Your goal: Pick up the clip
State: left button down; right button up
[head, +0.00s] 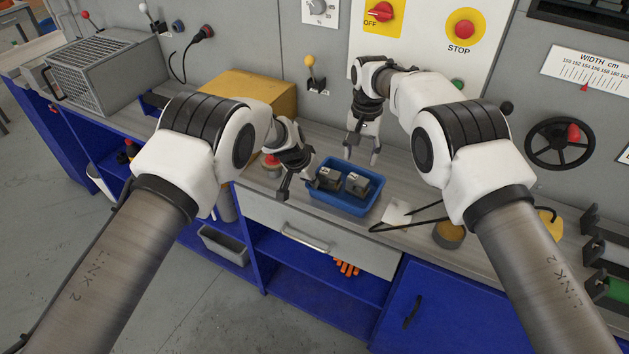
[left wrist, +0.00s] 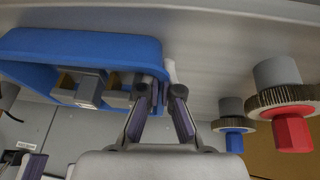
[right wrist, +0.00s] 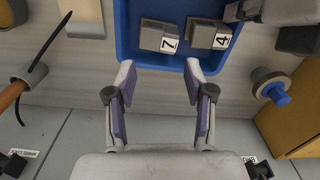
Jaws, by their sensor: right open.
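Two grey metal clips lie side by side in a blue tray (head: 345,203): a left one (head: 328,178) and a right one (head: 357,184). In the right wrist view their labels read 7 (right wrist: 160,37) and 4 (right wrist: 209,35). Both also show in the left wrist view (left wrist: 88,90). My left gripper (head: 299,190) is open at the tray's left edge, beside the clip marked 4; in the left wrist view its fingers (left wrist: 160,95) stand by the tray wall. My right gripper (head: 362,157) is open and empty above the tray's back edge; its fingertips (right wrist: 160,70) are apart from the clips.
A red-topped knob (head: 271,161) stands left of the tray and a yellow box (head: 250,97) behind it. A white card (head: 397,212) and a round tin (head: 448,235) lie to the right. The control panel wall (head: 325,110) rises behind the counter.

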jog(key=s+a+f+m+g+y, duration=0.1)
jog(key=s+y, duration=0.1)
jog(key=s+a+f+m+g+y, duration=0.1)
jog(key=s+y, duration=0.1)
jog(key=s+a+f+m+y, duration=0.1)
jog(key=s, duration=0.2)
jog(key=shift+a+f+g+y, duration=0.15)
jog(key=shift+f+g+y, duration=0.1)
jog(key=shift+g+y, duration=0.15)
jog(key=s+a+m+t+y, duration=0.1)
jog(key=s+a+m+y, duration=0.1)
jog(key=m+y, duration=0.25)
jog(key=m+t+h, duration=0.2)
jog(key=m+t, duration=1.1)
jog(key=m, duration=0.5)
send_near(359, 179)
jog(key=v, duration=0.2)
jog(key=shift+s+d+r+n, duration=0.2)
jog(key=shift+r+n, duration=0.05)
jog(key=shift+w+f+h, duration=0.2)
jog(key=shift+f+h, duration=0.05)
jog(key=x, duration=1.1)
jog(key=shift+a+r, duration=0.1)
jog(key=shift+a, duration=0.35)
grip_shut()
